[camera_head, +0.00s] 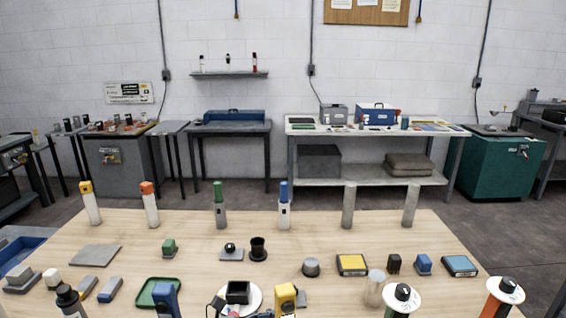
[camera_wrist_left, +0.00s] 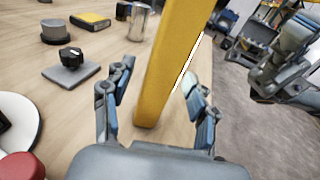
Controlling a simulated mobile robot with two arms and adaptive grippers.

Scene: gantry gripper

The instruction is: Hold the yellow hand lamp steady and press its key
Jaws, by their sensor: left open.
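The yellow hand lamp (camera_head: 286,298) stands at the near edge of the table in the head view, with a small dark spot near its top. In the left wrist view, a tall yellow body (camera_wrist_left: 168,65), which appears to be the lamp, rises between the two blue-grey fingers of my left gripper (camera_wrist_left: 158,78). The fingers are open, one on each side, with a visible gap on the left. Its top is cut off, and no key shows there. A grey jointed arm part, apparently my right gripper (camera_wrist_left: 285,55), shows at the upper right; its jaw state is unclear.
A black box on a white disc (camera_head: 252,302) stands just left of the lamp. Upright lamps and posts line the table's far edge.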

